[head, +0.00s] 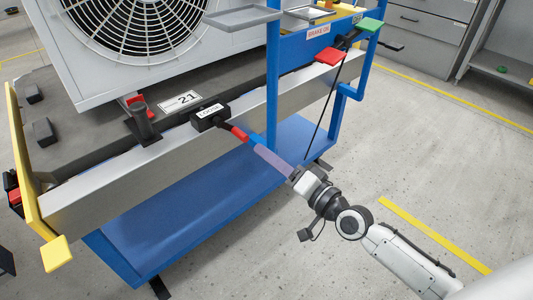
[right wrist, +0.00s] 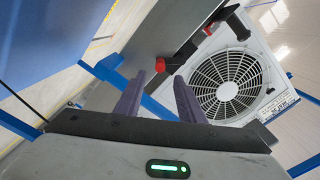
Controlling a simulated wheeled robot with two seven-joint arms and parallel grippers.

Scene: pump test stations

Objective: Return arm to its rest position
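My right arm (head: 400,258) reaches in from the lower right of the head view. Its right gripper (head: 259,150) has purple fingers that point at a red-ended handle (head: 238,133) on a black labelled latch box (head: 209,117). In the right wrist view the two fingers of the gripper (right wrist: 158,76) stand apart with a gap between them. A red end (right wrist: 160,64) shows just beyond the fingertips, and the fingers do not look closed on it. My left gripper is not in view.
A blue cart (head: 190,205) with a grey rail carries a large fan unit (head: 140,30). A blue post (head: 273,80) rises close to the gripper. A red pad (head: 330,56) and a green pad (head: 370,26) sit at upper right. The floor (head: 440,160) to the right is clear.

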